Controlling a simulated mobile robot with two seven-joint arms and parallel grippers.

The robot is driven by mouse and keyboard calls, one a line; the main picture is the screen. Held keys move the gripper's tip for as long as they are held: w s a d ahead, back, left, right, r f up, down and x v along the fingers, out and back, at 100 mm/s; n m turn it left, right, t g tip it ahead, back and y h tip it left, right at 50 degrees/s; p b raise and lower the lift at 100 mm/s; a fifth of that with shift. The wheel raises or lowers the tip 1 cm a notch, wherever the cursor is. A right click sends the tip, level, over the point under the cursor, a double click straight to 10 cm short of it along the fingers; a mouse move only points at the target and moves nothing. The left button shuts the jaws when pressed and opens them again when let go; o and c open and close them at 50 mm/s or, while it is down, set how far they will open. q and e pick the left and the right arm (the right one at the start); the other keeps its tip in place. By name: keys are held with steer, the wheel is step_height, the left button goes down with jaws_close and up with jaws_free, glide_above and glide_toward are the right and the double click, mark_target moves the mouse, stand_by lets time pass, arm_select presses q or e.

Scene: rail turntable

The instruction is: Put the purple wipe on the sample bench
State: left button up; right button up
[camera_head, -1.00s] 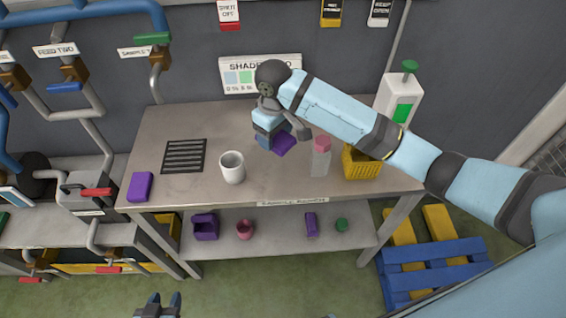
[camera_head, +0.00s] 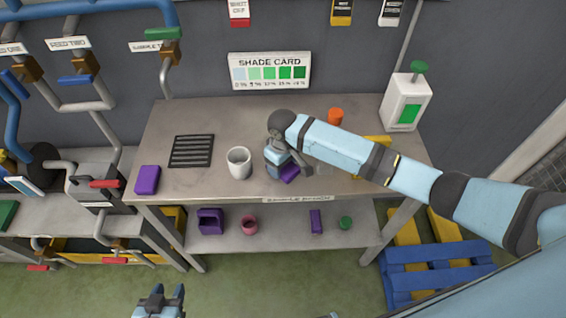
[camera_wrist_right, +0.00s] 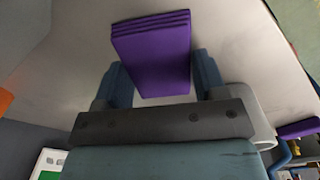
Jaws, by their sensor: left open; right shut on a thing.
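My right gripper (camera_head: 286,166) is shut on a purple wipe (camera_head: 289,174), over the front middle of the sample bench (camera_head: 215,118). In the right wrist view the wipe (camera_wrist_right: 155,50) is a folded, layered purple pad between the fingers (camera_wrist_right: 158,82), with the grey bench top behind it. I cannot tell whether it touches the top. A second purple block or pad (camera_head: 147,180) lies at the bench's left front corner. My left gripper (camera_head: 160,300) is open and empty at the bottom of the head view, in front of the bench.
A white mug (camera_head: 239,162) stands just left of my right gripper, beside a black grille (camera_head: 191,151). A yellow basket (camera_head: 372,143), partly behind my arm, an orange cylinder (camera_head: 336,116) and a white dispenser (camera_head: 404,101) are to the right. The lower shelf (camera_head: 270,232) holds several small items.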

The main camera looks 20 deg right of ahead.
steer(key=o, duration=0.8)
steer(key=shift+o, duration=0.2)
step_height(320, 180, up, 12)
stand_by(0.4)
